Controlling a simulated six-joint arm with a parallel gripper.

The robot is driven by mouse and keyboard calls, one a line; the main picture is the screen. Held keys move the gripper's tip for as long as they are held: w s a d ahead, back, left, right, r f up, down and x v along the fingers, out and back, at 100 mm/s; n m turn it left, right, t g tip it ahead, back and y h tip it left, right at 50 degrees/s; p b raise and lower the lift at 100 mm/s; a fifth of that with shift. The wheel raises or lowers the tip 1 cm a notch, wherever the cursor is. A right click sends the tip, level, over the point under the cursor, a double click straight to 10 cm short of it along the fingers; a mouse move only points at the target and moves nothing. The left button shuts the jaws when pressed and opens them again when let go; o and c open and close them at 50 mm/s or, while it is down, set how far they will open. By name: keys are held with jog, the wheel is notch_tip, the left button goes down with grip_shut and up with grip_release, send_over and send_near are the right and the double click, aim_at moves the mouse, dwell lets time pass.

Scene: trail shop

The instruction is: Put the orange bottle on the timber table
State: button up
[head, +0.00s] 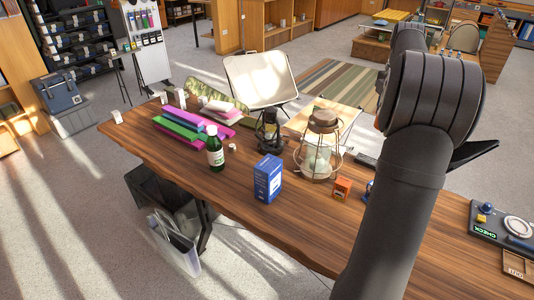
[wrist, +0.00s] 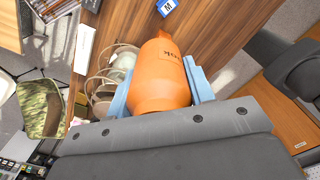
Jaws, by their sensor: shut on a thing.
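The orange bottle (wrist: 162,72) fills the middle of the wrist view, with dark lettering on its side. My gripper (wrist: 161,90) is shut on it, one pale blue finger on each side. The timber table (head: 305,225) runs across the head view, and its wood also shows beyond the bottle in the wrist view (wrist: 225,30). The bottle appears held above the table; I cannot tell how high. In the head view my arm hides the bottle and the gripper's fingers.
A wire-framed lantern (head: 320,150), a dark lantern (head: 268,132), a blue box (head: 267,178), a green bottle (head: 214,150) and a small orange box (head: 342,188) stand on the table. A panel (head: 500,228) lies at right. Bare wood shows along the front edge.

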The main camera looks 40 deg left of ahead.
jog(key=s+a+n, duration=0.2)
jog(key=s+a, duration=0.1)
jog(key=a, duration=0.8)
jog(key=s+a+n, duration=0.1)
jog(key=s+a, duration=0.2)
jog(key=a, duration=0.8)
jog(key=s+a+f+n, duration=0.1)
jog(key=s+a+n, duration=0.1)
jog(key=s+a, duration=0.65)
jog(key=s+a+n, duration=0.2)
jog(key=s+a, duration=0.4)
jog(key=a, duration=0.5)
notch_tip(320, 180, down, 29)
jog(key=shift+w+d+r, duration=0.1)
jog(key=shift+d+r, duration=0.05)
jog(key=shift+r, duration=0.05)
jog(key=shift+f, duration=0.15)
jog(key=o, duration=1.1)
